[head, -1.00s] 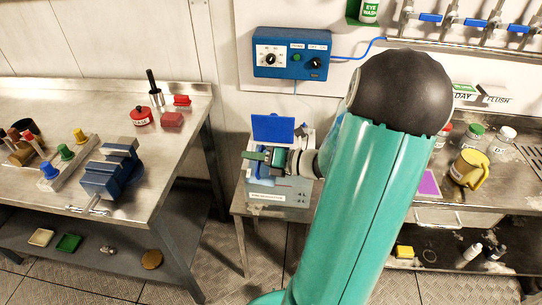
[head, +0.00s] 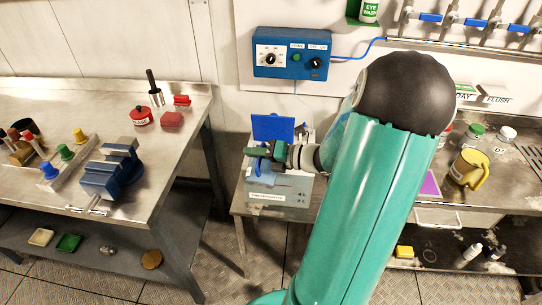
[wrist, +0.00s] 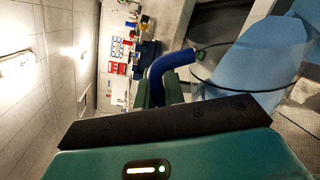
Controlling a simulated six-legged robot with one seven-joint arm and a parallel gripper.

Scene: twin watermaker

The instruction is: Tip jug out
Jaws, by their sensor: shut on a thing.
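My gripper (head: 264,153) is over the grey box unit in the middle of the head view. In the wrist view its fingers (wrist: 160,92) are shut on the curved blue handle (wrist: 170,65) of a jug. The clear, pale blue jug body (wrist: 240,65) extends to the right of the fingers there, with a dark rim line across it. In the head view the jug is mostly hidden by my gripper and the box. I cannot tell how far it is tilted or whether it holds liquid.
The grey box unit (head: 283,197) has an upright blue panel (head: 273,128) behind my gripper. A blue control box (head: 291,53) is on the wall above. The left bench holds a blue vice (head: 113,168).

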